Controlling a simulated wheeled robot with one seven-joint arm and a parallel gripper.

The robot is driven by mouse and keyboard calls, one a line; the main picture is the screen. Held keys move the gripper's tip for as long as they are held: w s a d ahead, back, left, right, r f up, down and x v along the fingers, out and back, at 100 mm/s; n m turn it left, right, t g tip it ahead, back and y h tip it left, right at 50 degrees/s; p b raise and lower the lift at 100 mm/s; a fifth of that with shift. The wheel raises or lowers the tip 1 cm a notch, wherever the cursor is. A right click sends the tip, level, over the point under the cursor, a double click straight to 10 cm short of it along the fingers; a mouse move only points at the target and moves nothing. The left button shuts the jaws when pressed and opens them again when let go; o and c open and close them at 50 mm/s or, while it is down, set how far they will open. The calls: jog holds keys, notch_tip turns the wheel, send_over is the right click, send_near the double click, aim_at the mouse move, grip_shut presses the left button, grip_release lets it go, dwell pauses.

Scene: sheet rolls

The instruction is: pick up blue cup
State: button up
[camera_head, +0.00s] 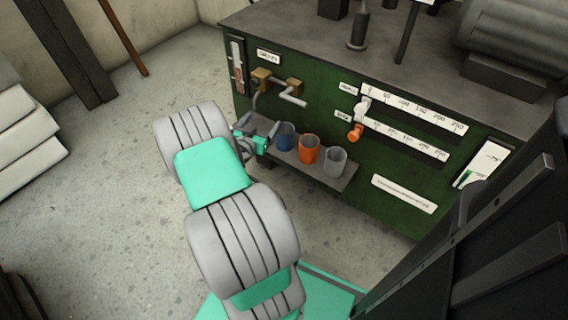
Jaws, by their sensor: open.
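The blue cup (286,136) stands upright on a narrow grey shelf (322,181) on the front of the green machine. It is the leftmost of three cups in a row. My gripper (272,134) is at the left end of the shelf, right beside the blue cup. Its jaws are open and point toward the cup. I cannot tell whether a finger touches the cup or reaches around it.
An orange cup (309,149) stands close to the right of the blue cup, and a grey cup (335,162) is beyond it. A brass tap (290,98) sticks out of the green machine (400,185) above the shelf.

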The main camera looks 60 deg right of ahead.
aim_at(283, 143)
jog(key=shift+n+t+h, duration=0.7)
jog(key=shift+t+h, duration=0.1)
jog(key=shift+h, duration=0.1)
jog(key=s+f+b, duration=0.1)
jog(key=s+f, duration=0.1)
jog(key=f, duration=0.2)
jog(key=s+f+b, duration=0.2)
jog(key=f, duration=0.2)
jog(key=s+f+b, duration=0.1)
jog(key=s+f, duration=0.1)
jog(key=f, duration=0.2)
jog(key=shift+s+d+f+b, duration=0.3)
jog(key=shift+f+b, duration=0.05)
jog(key=shift+b, duration=0.05)
jog(key=shift+d+f, duration=0.15)
jog(key=x, duration=0.7)
jog(key=shift+w+r, duration=0.2)
jog(key=shift+r, duration=0.2)
jog(key=shift+t, duration=0.3)
jog(key=c, duration=1.6)
jog(key=shift+o, duration=0.2)
